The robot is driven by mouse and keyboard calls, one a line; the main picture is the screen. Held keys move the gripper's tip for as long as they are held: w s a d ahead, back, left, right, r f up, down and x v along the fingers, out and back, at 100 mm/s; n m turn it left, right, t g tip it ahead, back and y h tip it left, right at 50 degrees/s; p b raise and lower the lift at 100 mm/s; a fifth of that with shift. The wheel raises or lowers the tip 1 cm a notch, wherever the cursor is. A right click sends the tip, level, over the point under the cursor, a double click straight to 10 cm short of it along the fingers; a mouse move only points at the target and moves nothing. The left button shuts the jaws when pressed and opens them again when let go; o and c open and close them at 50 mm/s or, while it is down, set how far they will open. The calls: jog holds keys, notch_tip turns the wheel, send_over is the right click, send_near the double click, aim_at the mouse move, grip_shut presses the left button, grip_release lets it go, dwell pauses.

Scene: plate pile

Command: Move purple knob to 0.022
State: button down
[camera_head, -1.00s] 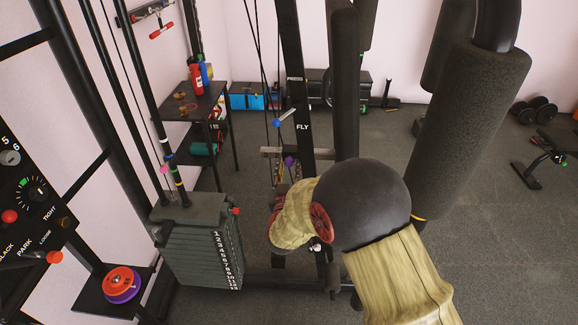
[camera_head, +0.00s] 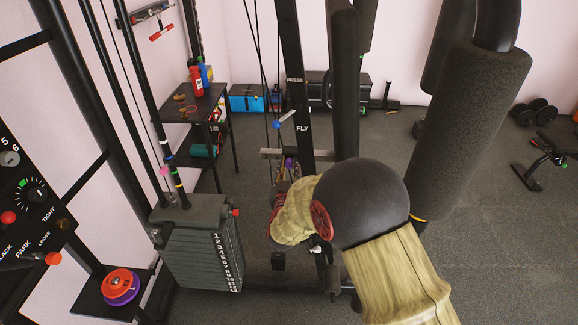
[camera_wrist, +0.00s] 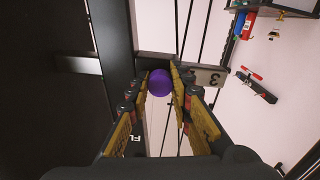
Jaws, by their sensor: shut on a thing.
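The purple knob (camera_wrist: 159,83) is a round ball in the middle of the wrist view, between the two yellow-padded fingers of my gripper (camera_wrist: 160,88). The fingers are closed on it from both sides. In the head view the purple knob (camera_head: 289,163) shows small at the grey crossbar (camera_head: 272,153), just above my gripper (camera_head: 288,186). My wrist and arm hide part of the area below it. The knob's scale and exact setting cannot be read.
A black upright marked FLY and PRESS (camera_head: 297,100) stands behind the knob, with a blue knob (camera_head: 277,124) on a lever above. A weight stack (camera_head: 203,255) stands to the left. Thick padded rollers (camera_head: 470,130) stand close to my arm on the right.

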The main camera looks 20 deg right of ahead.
dwell(0.5)
jog(key=v, duration=0.2)
jog(key=shift+s+a, duration=0.15)
jog(key=shift+s, duration=0.1)
jog(key=shift+f, duration=0.1)
jog(key=c, duration=1.8)
grip_release()
jog(key=shift+c, duration=0.2)
jog(key=shift+s, duration=0.1)
jog(key=v, duration=1.2)
